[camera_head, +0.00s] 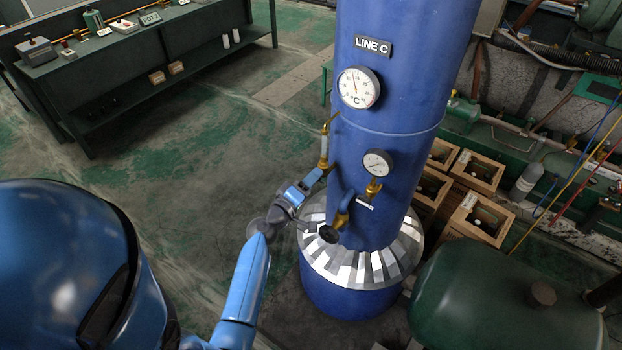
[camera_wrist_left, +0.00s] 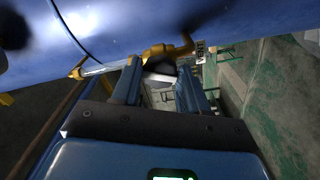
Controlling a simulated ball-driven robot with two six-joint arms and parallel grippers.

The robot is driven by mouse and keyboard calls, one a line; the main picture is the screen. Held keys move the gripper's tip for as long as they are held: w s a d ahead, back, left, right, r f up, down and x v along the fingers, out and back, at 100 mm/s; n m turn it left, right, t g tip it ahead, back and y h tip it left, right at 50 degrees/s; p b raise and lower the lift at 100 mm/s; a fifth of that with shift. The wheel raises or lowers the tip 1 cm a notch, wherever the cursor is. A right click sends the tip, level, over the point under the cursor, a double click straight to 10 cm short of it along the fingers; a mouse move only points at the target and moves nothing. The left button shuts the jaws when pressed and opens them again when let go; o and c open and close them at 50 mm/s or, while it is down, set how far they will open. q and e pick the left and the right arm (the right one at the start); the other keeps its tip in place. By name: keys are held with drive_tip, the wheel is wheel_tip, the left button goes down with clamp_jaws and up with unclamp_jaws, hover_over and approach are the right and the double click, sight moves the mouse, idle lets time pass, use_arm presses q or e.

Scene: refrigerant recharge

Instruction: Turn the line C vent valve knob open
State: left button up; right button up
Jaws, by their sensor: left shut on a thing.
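The blue line C column (camera_head: 390,110) stands in the middle of the head view, with brass fittings on its near side. A brass valve (camera_head: 342,217) with a black round knob (camera_head: 328,233) sits low on it. My left gripper (camera_head: 318,181) is at the fittings, level with the lower end of a sight tube (camera_head: 323,150). In the left wrist view its two blue fingers (camera_wrist_left: 160,80) are on either side of a dark knob (camera_wrist_left: 159,66) on a brass fitting (camera_wrist_left: 178,49). The fingers hide much of it. The right gripper is out of view.
A temperature gauge (camera_head: 359,87) and a smaller gauge (camera_head: 377,162) are on the column. A green tank (camera_head: 510,300) stands at lower right. Wooden crates (camera_head: 478,172) are behind the column. A dark bench (camera_head: 140,60) is at far left, with open floor before it.

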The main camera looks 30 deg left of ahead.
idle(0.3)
use_arm(q)
drive_tip(key=n+p, duration=0.1)
drive_tip(key=n, duration=0.2)
drive_tip(key=shift+r, duration=0.1)
drive_tip(key=o, duration=0.7)
drive_tip(key=shift+n, duration=0.4)
drive_tip(key=o, duration=0.3)
drive_tip(key=shift+s, duration=0.1)
drive_tip(key=shift+o, duration=0.2)
drive_tip(key=s+a, duration=0.1)
drive_tip(key=s, duration=0.6)
drive_tip(key=shift+b, duration=0.45)
drive_tip(key=shift+w, duration=0.1)
